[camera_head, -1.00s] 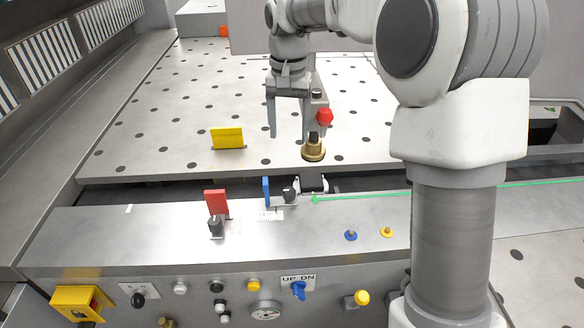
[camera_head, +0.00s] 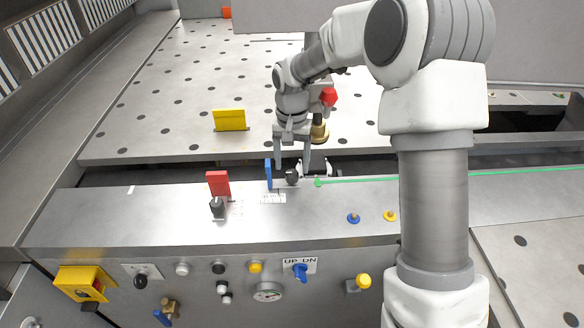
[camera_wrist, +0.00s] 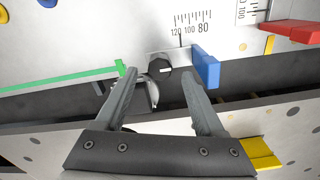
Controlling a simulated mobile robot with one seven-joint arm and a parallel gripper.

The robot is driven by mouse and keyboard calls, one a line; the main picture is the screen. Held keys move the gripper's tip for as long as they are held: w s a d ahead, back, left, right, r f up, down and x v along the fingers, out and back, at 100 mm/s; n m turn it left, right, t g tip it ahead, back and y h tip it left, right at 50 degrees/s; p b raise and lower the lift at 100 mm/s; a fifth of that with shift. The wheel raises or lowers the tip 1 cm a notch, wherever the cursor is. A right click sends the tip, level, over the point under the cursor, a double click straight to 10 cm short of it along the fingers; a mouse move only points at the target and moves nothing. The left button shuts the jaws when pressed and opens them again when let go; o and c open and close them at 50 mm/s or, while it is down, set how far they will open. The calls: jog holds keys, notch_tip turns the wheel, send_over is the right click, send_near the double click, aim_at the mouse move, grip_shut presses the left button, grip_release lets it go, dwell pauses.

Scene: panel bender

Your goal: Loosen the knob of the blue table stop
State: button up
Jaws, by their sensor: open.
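The blue table stop (camera_head: 269,174) stands upright on the grey front ledge, and it also shows in the wrist view (camera_wrist: 205,68). Its black knob (camera_head: 292,177) sits just to the right of the blue plate in the head view. My gripper (camera_head: 293,168) is open and points down over the stop. In the wrist view its fingertips (camera_wrist: 159,75) lie on either side of the knob, with visible space between; I cannot tell whether they reach its depth.
A red stop (camera_head: 218,184) with its own black knob stands to the left on the ledge. A yellow stop (camera_head: 229,120) stands on the perforated table behind. A brass-based post with a red knob (camera_head: 329,97) stands close behind my gripper.

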jog(key=shift+f, duration=1.1)
grip_shut()
